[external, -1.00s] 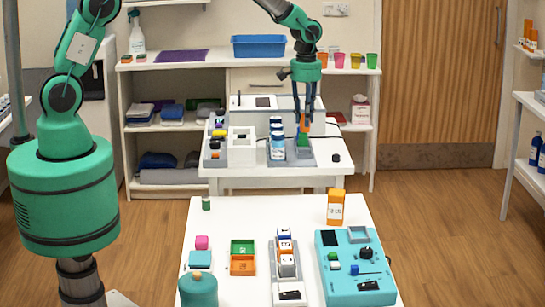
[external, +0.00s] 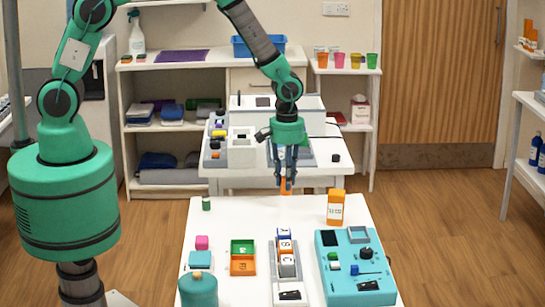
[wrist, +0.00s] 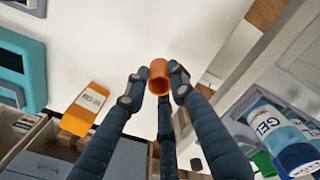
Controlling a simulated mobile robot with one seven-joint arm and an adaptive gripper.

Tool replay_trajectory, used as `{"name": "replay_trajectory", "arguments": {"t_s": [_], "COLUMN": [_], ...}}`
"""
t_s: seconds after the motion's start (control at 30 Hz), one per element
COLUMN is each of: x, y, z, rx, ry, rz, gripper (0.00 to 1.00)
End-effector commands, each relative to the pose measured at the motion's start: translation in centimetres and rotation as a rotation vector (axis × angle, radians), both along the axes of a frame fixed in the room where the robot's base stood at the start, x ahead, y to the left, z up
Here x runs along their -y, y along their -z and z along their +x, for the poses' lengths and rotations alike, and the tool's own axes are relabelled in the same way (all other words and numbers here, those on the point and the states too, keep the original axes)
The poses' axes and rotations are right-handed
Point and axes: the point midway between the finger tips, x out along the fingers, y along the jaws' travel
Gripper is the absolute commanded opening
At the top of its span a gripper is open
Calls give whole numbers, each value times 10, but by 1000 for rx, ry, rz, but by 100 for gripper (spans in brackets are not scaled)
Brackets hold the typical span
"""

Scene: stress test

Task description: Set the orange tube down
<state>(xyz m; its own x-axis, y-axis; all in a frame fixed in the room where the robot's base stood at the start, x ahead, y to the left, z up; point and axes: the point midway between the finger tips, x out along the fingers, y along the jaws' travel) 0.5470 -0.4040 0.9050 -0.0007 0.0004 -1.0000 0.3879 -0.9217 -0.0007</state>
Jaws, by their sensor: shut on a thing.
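My gripper (external: 287,182) is shut on the orange tube (external: 286,186) and holds it above the back part of the near white table (external: 235,212). In the wrist view the tube (wrist: 158,76) sits between my gripper's fingertips (wrist: 153,82), with its open round end showing. The table surface (wrist: 170,30) beyond it is bare. The gripper fingers hide part of the tube in the external view. I cannot tell how high the tube is above the table.
An orange labelled box (external: 335,207) stands right of the tube, and a small green-topped vial (external: 206,203) stands left. A teal device (external: 352,265), a grey rack (external: 286,262) and a green and orange tray (external: 243,270) fill the front. The back middle of the table is clear.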

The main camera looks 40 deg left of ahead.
Motion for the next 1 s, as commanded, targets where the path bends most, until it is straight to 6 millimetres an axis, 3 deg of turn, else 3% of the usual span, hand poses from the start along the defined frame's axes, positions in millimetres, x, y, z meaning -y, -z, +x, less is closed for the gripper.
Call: {"name": "replay_trajectory", "arguments": {"t_s": [0.47, 1.0], "x": [4, 49], "y": [0, 8], "z": [5, 67], "rx": [1, 1], "ry": [-1, -1], "rz": [-1, -1], "gripper": [6, 6]}}
